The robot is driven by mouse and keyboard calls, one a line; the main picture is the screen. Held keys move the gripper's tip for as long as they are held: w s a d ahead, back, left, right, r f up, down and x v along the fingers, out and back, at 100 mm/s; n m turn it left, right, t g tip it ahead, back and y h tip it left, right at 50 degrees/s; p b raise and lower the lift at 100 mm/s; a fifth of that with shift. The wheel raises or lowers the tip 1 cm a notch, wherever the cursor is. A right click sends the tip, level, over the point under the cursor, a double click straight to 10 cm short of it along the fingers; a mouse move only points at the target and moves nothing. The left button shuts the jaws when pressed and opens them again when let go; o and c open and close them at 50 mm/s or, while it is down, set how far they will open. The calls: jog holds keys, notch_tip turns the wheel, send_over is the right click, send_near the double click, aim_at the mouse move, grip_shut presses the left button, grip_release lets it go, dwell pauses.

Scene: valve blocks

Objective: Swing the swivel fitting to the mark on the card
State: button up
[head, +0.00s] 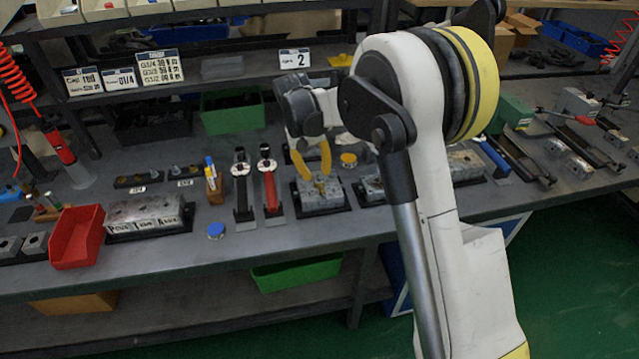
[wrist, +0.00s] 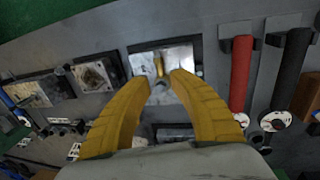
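The swivel fitting appears to be the small brass piece (head: 319,184) on top of a grey metal valve block (head: 322,203) on the bench. In the wrist view, the brass piece (wrist: 159,66) stands upright from the block (wrist: 178,60), just beyond my fingertips. My gripper (head: 315,175) has yellow fingers pointing down over this block. In the wrist view my gripper (wrist: 162,80) is open, with a gap between its fingertips and nothing held. A white card (head: 295,59) marked "2" hangs on the shelf edge behind. I cannot tell which card the task means.
Black and red-handled tools (head: 269,180) stand left of the block. Another block (head: 372,190) sits close on its right. A red bin (head: 76,237), a lettered block (head: 145,213) and a blue cap (head: 216,231) lie further left. The bench front before the block is clear.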

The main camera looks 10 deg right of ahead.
jog(key=r, duration=0.2)
jog(key=a+r, duration=0.1)
jog(key=r, duration=0.2)
jog(key=shift+r, duration=0.1)
jog(key=s+d+r+t+y, duration=0.1)
jog(key=s+d+r+t, duration=0.25)
jog(key=s+r, duration=0.95)
jog(key=s+d+f+t, duration=0.1)
jog(key=s+f+t, duration=0.1)
jog(key=s, duration=0.6)
jog(key=s+d+f+t+y, duration=0.1)
jog(key=s+f, duration=0.1)
jog(key=s, duration=0.6)
jog(key=shift+s+d+f+t, duration=0.35)
